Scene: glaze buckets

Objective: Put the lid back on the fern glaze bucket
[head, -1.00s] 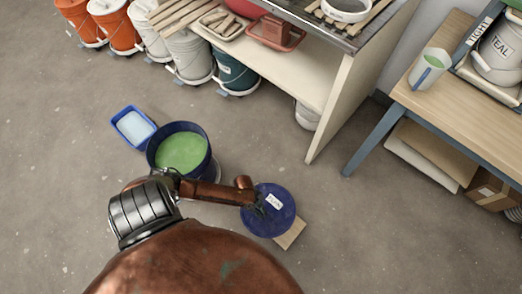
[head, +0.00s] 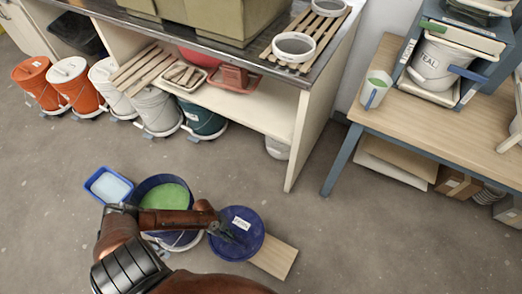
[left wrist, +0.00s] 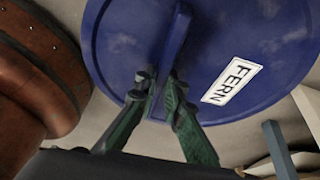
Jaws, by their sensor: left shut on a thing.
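The fern bucket (head: 148,190) is dark blue, open, and holds green glaze (head: 166,197). It stands on the floor, partly hidden by my left arm. The round blue lid (head: 249,244) has a white label, which reads FERN in the left wrist view (left wrist: 232,82). My left gripper (head: 228,232) is shut on the lid's raised handle, and the fingers show on it in the left wrist view (left wrist: 162,92). The lid is just right of the bucket, near a wooden board (head: 276,258). I cannot tell its exact height above the floor. My right gripper is not in view.
A blue tray (head: 108,185) stands close left of the bucket. Orange, white and teal buckets (head: 205,119) line the shelf unit behind. A table (head: 450,118) at the right bears a TEAL bucket (head: 438,62) and a cup (head: 374,92). The floor between is clear.

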